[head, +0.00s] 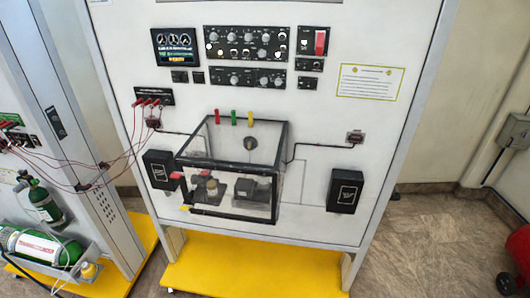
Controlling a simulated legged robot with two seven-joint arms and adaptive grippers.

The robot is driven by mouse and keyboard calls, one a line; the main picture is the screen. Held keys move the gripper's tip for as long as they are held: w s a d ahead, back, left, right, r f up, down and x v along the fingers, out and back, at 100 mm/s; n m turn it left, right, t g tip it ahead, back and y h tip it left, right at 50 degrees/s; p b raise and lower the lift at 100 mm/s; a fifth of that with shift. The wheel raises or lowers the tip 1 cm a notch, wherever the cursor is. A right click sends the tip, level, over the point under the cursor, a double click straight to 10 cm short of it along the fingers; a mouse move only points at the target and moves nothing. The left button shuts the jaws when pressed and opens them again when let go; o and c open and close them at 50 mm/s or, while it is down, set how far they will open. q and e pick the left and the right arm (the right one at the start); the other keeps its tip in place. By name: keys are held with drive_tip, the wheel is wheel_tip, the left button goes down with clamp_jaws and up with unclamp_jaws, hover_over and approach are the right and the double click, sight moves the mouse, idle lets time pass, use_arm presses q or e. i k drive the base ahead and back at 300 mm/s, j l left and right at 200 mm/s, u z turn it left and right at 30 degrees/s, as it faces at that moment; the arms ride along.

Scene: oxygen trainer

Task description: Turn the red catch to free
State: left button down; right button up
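A clear box with black edges (232,219) is mounted low on the white trainer panel (310,120). A small red piece (176,175) sits at the box's left front edge, with a small yellow piece (184,209) below it. Red (217,116), green (234,117) and yellow (250,118) upright pieces stand along the box's back top edge. A red rocker (320,42) is on a black module at the panel's upper right. I cannot tell for certain which red part is the catch, nor its turned position. Neither of my grippers is in view.
Black boxes flank the clear box at left (160,170) and right (345,191). Red leads (110,165) hang from the panel's left side to a neighbouring stand with green cylinders (40,246). A yellow base (250,268) juts out below. Open floor (430,240) lies right.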

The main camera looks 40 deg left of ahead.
sight(177, 174)
drive_tip(key=u, duration=1.6)
